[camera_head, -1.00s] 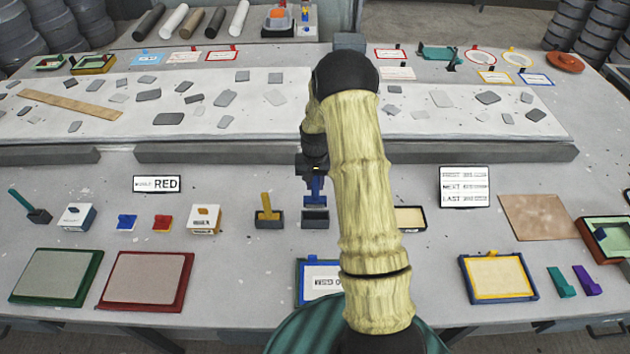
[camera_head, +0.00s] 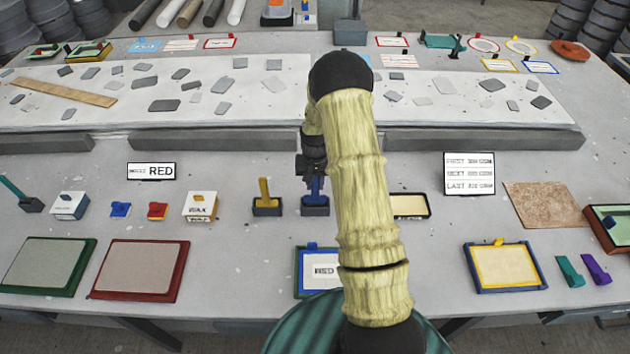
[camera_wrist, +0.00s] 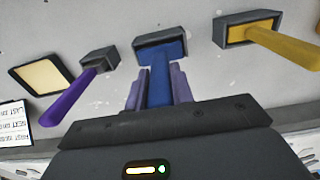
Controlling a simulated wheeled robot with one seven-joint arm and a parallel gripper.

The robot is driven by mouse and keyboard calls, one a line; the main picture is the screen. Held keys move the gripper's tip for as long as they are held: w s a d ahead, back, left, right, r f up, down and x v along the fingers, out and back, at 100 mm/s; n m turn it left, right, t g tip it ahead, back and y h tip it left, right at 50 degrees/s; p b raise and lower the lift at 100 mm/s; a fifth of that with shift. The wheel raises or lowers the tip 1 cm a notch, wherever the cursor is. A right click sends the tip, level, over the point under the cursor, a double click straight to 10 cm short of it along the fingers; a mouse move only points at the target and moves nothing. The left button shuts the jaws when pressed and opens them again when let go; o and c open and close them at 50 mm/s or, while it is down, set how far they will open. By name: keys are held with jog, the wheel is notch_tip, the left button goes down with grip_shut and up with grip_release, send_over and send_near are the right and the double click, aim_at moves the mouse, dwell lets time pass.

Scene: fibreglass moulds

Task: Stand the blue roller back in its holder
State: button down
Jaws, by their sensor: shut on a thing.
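The blue roller (camera_head: 315,188) is upright, with its handle between the fingers of my gripper (camera_head: 314,179). Its lower end is inside the mouth of a dark box-shaped holder (camera_head: 315,207). The wrist view shows the blue roller (camera_wrist: 160,75) running from between my fingers (camera_wrist: 157,90) into the holder (camera_wrist: 140,42). Whether it rests on the holder's floor is hidden.
A yellow roller (camera_head: 264,190) stands in its own holder just left. A purple roller (camera_wrist: 70,98) in a holder shows in the wrist view, hidden by my arm in the head view. A black-rimmed tray (camera_head: 410,206) lies right.

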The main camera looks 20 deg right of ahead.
jog(key=shift+f, duration=0.65)
jog(key=shift+f+b, duration=0.45)
jog(key=shift+b, duration=0.15)
dwell(0.3)
jog(key=c, duration=1.1)
grip_release()
jog(key=shift+r, duration=0.15)
notch_tip(320, 180, up, 17)
jog(key=b, duration=0.4)
jog(key=shift+r, duration=0.1)
jog(key=s+a+n+t, duration=0.1)
jog(key=s+a, duration=0.2)
jog(key=s, duration=0.4)
jog(key=s+a+n, duration=0.2)
jog(key=s+a, duration=0.2)
jog(key=s, duration=0.3)
jog(key=s+a+n+t, duration=0.1)
jog(key=s+a, duration=0.3)
jog(key=s, duration=0.4)
jog(key=shift+a+r+n+t, duration=0.15)
jog(key=shift+a+n+t, duration=0.05)
jog(key=shift+n+t, duration=0.1)
